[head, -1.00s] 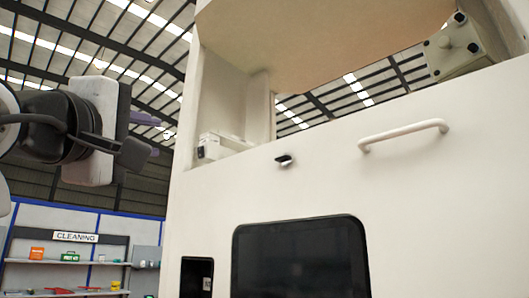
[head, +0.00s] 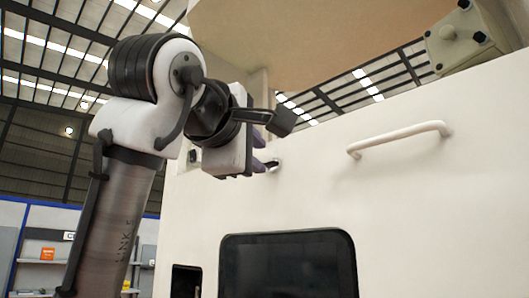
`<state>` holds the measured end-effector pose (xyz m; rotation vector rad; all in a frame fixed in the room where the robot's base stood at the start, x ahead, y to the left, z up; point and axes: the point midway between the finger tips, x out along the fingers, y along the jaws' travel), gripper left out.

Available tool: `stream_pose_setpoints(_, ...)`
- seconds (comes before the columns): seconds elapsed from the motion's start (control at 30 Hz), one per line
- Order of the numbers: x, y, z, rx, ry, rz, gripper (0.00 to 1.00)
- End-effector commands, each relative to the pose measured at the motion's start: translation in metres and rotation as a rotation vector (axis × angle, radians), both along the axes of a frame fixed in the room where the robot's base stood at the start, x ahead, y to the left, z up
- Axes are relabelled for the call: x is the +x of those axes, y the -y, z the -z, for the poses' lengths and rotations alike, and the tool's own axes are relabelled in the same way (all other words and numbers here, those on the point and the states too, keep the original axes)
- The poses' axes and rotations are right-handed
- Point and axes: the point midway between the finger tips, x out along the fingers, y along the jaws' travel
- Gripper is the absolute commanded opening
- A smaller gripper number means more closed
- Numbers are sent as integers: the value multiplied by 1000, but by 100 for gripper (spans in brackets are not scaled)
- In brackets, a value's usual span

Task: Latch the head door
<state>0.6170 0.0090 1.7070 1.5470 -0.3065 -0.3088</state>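The head door (head: 400,215) is a large cream panel filling the right of the head view, with a white bar handle (head: 400,138) at upper right. It looks flush with the cabinet front. A small dark latch knob (head: 275,165) sits on the panel, left of the handle. My gripper (head: 262,152) is beside the latch, with its two purple fingers apart and pointing right. The lower fingertip overlaps the latch's left side in the picture; I cannot tell whether they touch. Nothing shows between the fingers.
A dark screen (head: 288,265) and a small dark recess (head: 186,282) lie lower on the cabinet front. Shelves (head: 38,275) stand far behind at lower left. The panel between latch and handle is clear.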

Motion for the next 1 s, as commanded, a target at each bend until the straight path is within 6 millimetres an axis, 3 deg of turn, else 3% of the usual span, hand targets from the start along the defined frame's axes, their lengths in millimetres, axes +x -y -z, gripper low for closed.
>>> stream_pose_setpoints(0.23, 31, 13, -2, 1, 1, 0, 28)
stream_pose_setpoints(0.63, 37, 16, 0, 0, 2, 0, 28)
stream_pose_setpoints(0.83, 37, 16, 0, 1, 1, 0, 1)
stream_pose_setpoints(1.0, 37, 16, 0, 1, 1, 0, 0)
